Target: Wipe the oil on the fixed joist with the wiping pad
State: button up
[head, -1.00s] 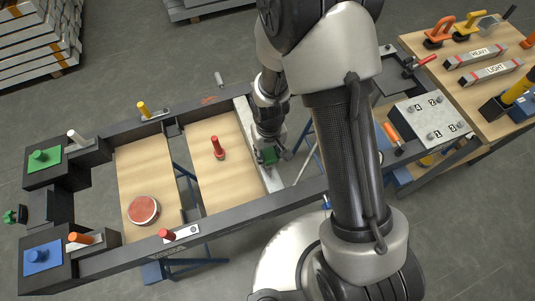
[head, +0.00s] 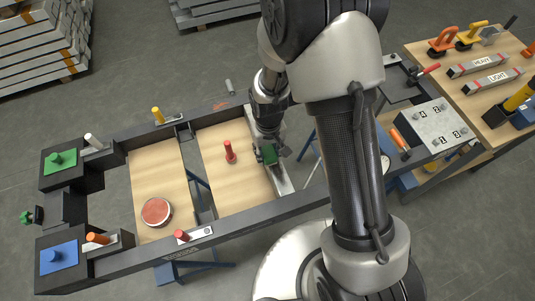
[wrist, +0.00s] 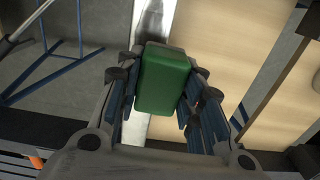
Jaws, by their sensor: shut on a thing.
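My gripper (head: 267,153) is shut on the green wiping pad (wrist: 164,78), a block that fills the space between the fingers in the wrist view. The pad also shows in the head view (head: 269,154), over the fixed joist. The joist (head: 283,182) is a pale metal bar along the right edge of the right wooden panel. In the wrist view it passes under the pad (wrist: 170,22). A dark patch (wrist: 152,18), which looks like oil, lies on it just beyond the pad. I cannot tell whether the pad touches the joist.
A red peg (head: 229,151) stands on the right panel, left of my gripper. A round red-topped object (head: 156,211) sits on the left panel. The dark frame's beams (head: 225,232) border the panels. A numbered plate (head: 433,124) and a tool table (head: 480,92) are to the right.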

jog(key=shift+w+a+r+p, duration=0.1)
jog(key=shift+r+p, duration=0.45)
jog(key=shift+r, duration=0.4)
jog(key=shift+r+p, duration=1.05)
jog(key=shift+r, duration=0.5)
jog(key=shift+f, duration=0.1)
